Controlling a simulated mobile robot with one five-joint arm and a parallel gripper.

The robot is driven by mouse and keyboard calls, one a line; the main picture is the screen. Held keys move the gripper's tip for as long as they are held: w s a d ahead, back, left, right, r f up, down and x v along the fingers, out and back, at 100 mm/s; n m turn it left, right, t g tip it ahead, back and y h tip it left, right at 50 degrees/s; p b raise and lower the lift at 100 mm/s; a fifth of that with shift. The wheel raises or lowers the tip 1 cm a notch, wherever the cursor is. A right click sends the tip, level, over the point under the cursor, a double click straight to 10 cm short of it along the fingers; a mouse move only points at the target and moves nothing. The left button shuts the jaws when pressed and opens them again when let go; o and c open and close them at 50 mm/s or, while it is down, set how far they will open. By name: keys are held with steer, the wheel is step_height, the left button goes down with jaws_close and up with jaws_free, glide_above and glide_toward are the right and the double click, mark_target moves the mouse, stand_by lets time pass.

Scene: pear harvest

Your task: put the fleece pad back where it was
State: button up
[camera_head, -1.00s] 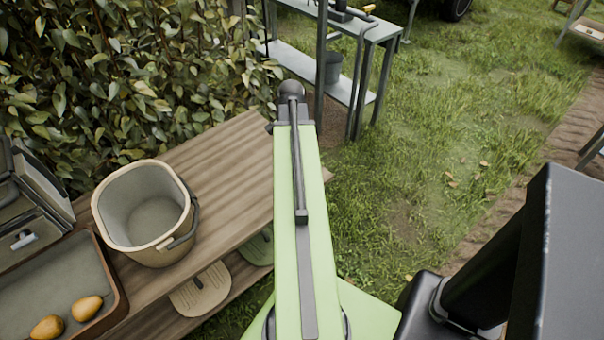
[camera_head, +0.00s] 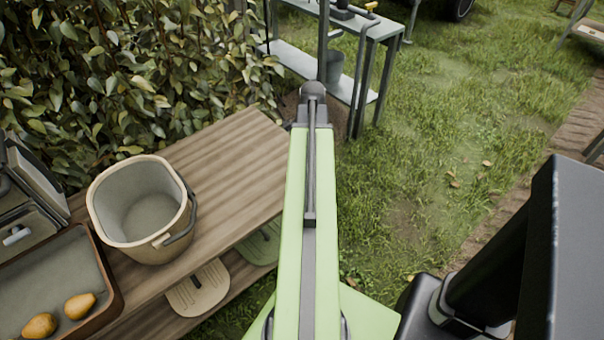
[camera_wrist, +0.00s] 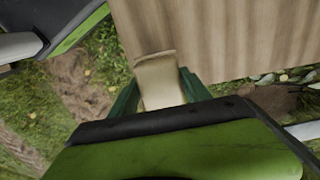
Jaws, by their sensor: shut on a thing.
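In the wrist view, my gripper (camera_wrist: 160,92) is shut on a cream pad-like piece, the fleece pad (camera_wrist: 159,78), which sits between its two green fingers. The far end of the pad reaches to the edge of the ribbed wooden bench top in that view; I cannot tell whether it touches the wood. In the head view, my green arm reaches away over the right end of the wooden bench (camera_head: 232,165); the gripper and the pad are hidden there.
A cream bucket (camera_head: 102,215) stands on the bench, left of clear wood. A brown-rimmed tray (camera_head: 107,275) holds two pears (camera_head: 80,305). A cream slotted piece (camera_head: 199,289) and a green one (camera_head: 259,246) lie on the lower shelf. A grey metal rack (camera_head: 375,40) stands beyond; grass lies right.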

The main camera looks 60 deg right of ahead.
steer(key=w+f, duration=0.1)
steer(key=w+a, duration=0.1)
steer(key=shift+w+f+b, duration=0.3)
steer(key=shift+f+b, duration=0.05)
step_height(320, 180, down, 4)
steer(key=b, duration=0.4)
steer(key=shift+f, duration=0.2)
steer(key=o, duration=1.2)
steer(key=shift+r, duration=0.1)
step_height(320, 180, up, 12)
steer(key=p, duration=1.2)
steer(key=shift+r, duration=0.25)
steer(key=shift+f, duration=0.1)
